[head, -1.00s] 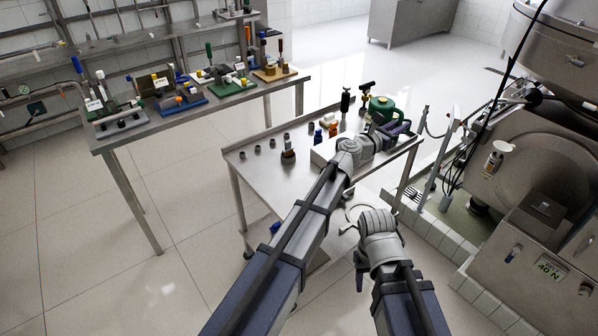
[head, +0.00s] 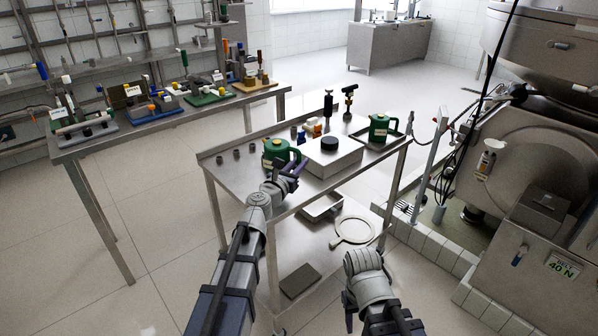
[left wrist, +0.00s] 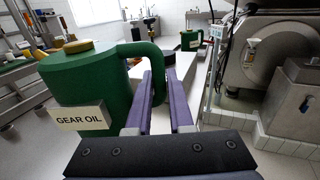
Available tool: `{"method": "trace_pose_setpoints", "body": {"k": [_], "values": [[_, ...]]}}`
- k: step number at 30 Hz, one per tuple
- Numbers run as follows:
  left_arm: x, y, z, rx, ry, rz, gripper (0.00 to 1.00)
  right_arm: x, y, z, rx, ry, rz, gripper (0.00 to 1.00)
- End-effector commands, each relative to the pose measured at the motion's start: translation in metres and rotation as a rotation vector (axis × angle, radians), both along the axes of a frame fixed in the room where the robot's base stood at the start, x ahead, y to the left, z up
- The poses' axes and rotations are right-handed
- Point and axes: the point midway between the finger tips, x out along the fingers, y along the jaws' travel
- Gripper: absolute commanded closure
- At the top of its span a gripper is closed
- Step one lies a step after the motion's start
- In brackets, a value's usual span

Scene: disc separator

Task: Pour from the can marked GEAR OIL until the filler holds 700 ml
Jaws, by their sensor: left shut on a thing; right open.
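The green can marked GEAR OIL (left wrist: 85,90) fills the left of the left wrist view, upright, with a yellow cap. In the head view this can (head: 278,152) is at the steel table's near left part; I cannot tell whether it touches the top. My left gripper (head: 294,172) is shut on its handle, also seen between the purple fingers in the left wrist view (left wrist: 158,90). A white and amber fitting (head: 486,160) on the separator may be the filler; its level is unreadable. My right arm shows low in the head view, but its fingers do not.
A second green can (head: 379,128) stands on a dark tray at the table's right. A pale box (head: 334,166) with a black disc on top lies between the cans. Small cups, bottles and upright tools stand behind. The separator (head: 500,135) is at right, behind a tiled kerb.

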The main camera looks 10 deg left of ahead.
Motion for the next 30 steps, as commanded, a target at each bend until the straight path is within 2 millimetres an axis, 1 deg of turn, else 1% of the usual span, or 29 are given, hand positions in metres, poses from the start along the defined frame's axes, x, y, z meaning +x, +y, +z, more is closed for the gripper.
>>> {"method": "trace_pose_setpoints", "body": {"k": [4,8,11,18,21,24,30], "values": [[0.0,0.001,-0.001,0.001,0.0,0.001,1.0,0.0,0.0,-0.001,0.0,0.0,0.0,0.5],[0.0,0.0,-0.007,0.001,0.0,0.001,1.0,0.0,0.0,-0.007,0.0,0.0,0.0,0.5],[0.0,0.0,-0.016,0.001,0.0,0.0,1.0,0.0,0.0,-0.017,0.0,0.0,0.0,0.5],[0.0,0.0,-0.046,0.001,0.0,0.0,1.0,0.0,0.0,-0.046,0.0,0.0,0.0,0.5],[0.0,0.0,-0.054,0.001,0.0,0.0,1.0,0.0,0.0,-0.054,0.0,0.0,0.0,0.5],[0.0,0.0,-0.057,0.001,0.0,0.0,1.0,0.0,0.0,-0.057,0.0,0.0,0.0,0.5],[0.0,0.0,-0.055,0.001,0.0,0.0,1.0,0.0,0.0,-0.055,0.0,0.0,0.0,0.5]]}}
